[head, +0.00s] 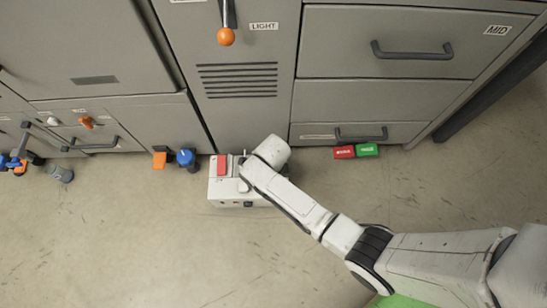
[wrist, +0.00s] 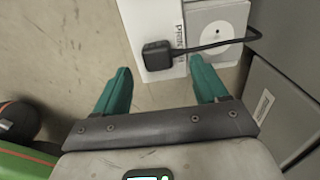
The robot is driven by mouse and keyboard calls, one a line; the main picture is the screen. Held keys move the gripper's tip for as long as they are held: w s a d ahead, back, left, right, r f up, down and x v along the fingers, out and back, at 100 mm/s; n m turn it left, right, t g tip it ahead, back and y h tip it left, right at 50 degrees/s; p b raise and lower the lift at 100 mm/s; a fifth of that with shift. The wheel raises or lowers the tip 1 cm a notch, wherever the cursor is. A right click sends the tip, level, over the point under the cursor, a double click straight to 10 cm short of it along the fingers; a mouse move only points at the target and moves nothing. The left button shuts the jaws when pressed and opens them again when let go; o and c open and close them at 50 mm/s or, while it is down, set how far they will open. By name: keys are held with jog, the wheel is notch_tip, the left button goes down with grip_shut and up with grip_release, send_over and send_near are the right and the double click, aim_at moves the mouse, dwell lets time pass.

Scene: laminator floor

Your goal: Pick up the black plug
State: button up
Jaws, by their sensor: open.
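The black plug (wrist: 157,56) shows in the wrist view, with its black cable running off to the right. It lies on or just over a white surface with printed lettering (wrist: 150,18). My gripper (wrist: 160,66) has its two teal fingers spread, one to the left and one to the right of the plug. The plug sits between and slightly beyond the fingertips, and nothing is gripped. In the head view my arm's end is over the white box with a red switch (head: 222,166). The plug cannot be made out there.
Grey cabinet drawers (head: 388,52) stand behind the box; a drawer front (wrist: 285,105) is close on the right in the wrist view. Red (head: 344,152) and green (head: 367,150) blocks lie to the right, blue (head: 186,158) and orange (head: 160,159) items to the left. The front floor is mostly clear.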

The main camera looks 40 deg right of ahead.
jog(key=f+b, duration=0.3)
jog(key=f, duration=0.2)
jog(key=shift+s, duration=0.2)
jog(key=shift+r, duration=0.1)
jog(key=shift+c, duration=0.3)
jog(key=c, duration=1.1)
